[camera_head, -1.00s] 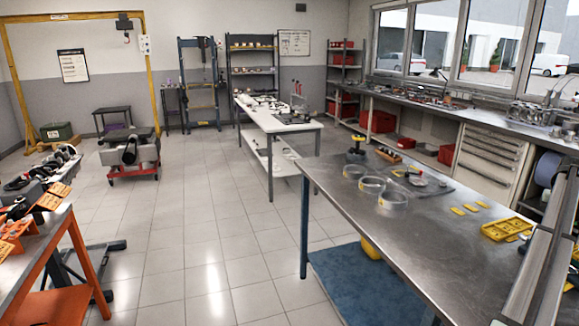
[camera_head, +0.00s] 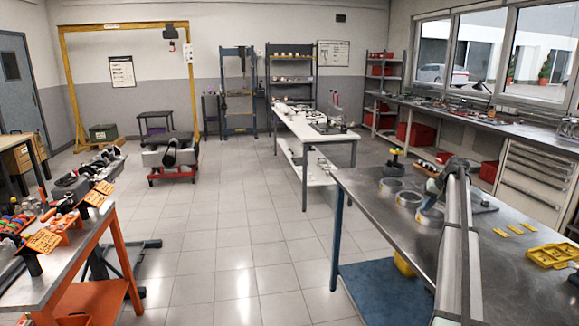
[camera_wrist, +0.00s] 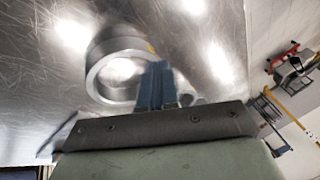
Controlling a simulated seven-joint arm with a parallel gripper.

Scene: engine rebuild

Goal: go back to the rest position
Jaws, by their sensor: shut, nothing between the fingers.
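My gripper (camera_wrist: 160,66) shows in the wrist view with its blue fingers together and nothing between them. In the head view my arm reaches from the lower right over the steel workbench (camera_head: 385,205), and the arm's end is above the bench near the rings. In the wrist view a metal ring (camera_wrist: 92,80) lies on the bench surface beyond the fingertips. The fingertips overlap its edge in the picture; I cannot tell the gap between them.
A yellow tray (camera_head: 553,256) and small yellow pieces (camera_head: 501,232) lie at the right. An orange-legged table (camera_head: 112,262) stands at the left.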

